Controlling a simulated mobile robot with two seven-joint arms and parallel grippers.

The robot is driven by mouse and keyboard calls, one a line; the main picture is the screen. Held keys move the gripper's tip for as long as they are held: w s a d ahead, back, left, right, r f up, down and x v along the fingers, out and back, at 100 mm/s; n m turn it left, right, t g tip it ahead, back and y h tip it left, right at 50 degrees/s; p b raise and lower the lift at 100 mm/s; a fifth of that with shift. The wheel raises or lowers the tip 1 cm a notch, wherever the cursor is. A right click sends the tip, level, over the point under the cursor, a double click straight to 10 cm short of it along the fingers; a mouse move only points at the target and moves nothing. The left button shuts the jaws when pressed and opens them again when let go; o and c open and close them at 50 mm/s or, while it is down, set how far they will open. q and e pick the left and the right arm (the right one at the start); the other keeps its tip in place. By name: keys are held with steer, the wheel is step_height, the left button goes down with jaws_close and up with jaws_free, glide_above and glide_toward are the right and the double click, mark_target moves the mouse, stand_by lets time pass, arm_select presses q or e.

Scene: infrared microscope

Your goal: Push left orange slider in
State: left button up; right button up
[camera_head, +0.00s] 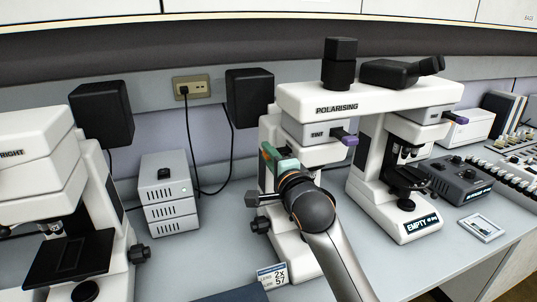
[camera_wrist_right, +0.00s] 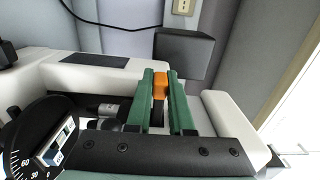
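The left orange slider (camera_wrist_right: 160,86) shows in the right wrist view between the two green fingers of my right gripper (camera_wrist_right: 161,88). I see no gap between it and either finger. In the head view my right gripper (camera_head: 277,159) is at the left side of the white microscope marked POLARISING (camera_head: 310,98). My wrist and fingers hide most of the slider and its slot there. How far the slider sticks out is hard to tell. My left gripper is in neither view.
Purple-tipped sliders (camera_head: 345,137) stick out on the right of the TINT block. A grey vented box (camera_head: 168,190) and another white microscope (camera_head: 30,160) stand to the left. A card marked 2X (camera_head: 271,276) stands at the bench front. A grey control box (camera_head: 459,180) is at the right.

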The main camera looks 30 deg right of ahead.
jaws_close()
stand_by(0.8)
